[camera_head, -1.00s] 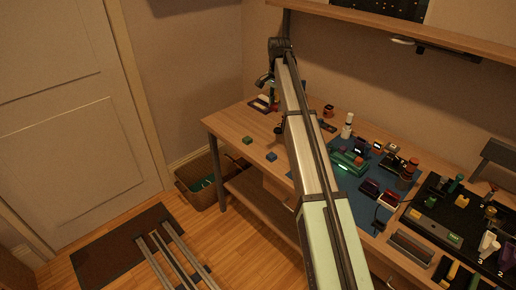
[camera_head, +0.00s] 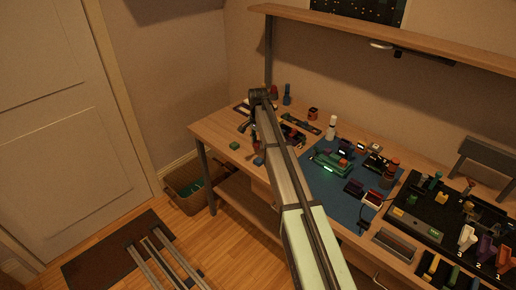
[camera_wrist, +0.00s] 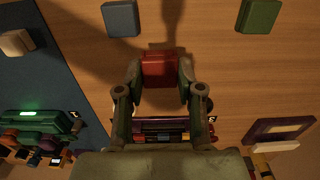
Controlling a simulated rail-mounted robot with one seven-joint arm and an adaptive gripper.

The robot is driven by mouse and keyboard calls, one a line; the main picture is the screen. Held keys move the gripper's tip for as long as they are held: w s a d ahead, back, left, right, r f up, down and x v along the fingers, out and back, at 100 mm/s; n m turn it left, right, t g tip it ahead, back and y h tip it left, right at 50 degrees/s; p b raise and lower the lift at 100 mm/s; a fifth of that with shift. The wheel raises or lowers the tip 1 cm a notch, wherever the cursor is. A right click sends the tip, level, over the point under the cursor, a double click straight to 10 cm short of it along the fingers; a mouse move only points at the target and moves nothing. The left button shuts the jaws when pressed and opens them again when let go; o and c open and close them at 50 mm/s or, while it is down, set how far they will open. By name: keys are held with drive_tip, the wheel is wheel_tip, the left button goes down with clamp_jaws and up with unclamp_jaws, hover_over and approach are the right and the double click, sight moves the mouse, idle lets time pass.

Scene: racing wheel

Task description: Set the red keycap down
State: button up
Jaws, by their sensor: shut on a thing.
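The red keycap (camera_wrist: 159,69) is pinched between the two fingers of my gripper (camera_wrist: 159,80) in the wrist view. The bare wooden tabletop lies under it, and a shadow falls close to its far side. I cannot tell whether its underside touches the wood. In the head view my gripper (camera_head: 256,146) is low over the left part of the table and small, with the red keycap hard to make out there. A blue keycap (camera_wrist: 121,18) and a green keycap (camera_wrist: 258,16) lie apart from it on the wood; the green one also shows in the head view (camera_head: 234,146).
A blue mat (camera_head: 340,200) with a lit green device (camera_wrist: 38,122) lies to one side. A dark rack (camera_wrist: 160,126) with coloured items sits just behind the fingers in the wrist view. A purple frame (camera_wrist: 280,130) is at right. Wood around the keycap is clear.

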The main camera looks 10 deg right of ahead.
sight(258, 155)
drive_tip(key=shift+f+p, duration=0.5)
drive_tip(key=shift+f, duration=1.65)
drive_tip(key=shift+f, duration=0.1)
drive_tip(key=o, duration=0.8)
drive_tip(key=shift+c, duration=0.2)
wheel_tip(258, 155, up, 12)
drive_tip(key=b, duration=0.3)
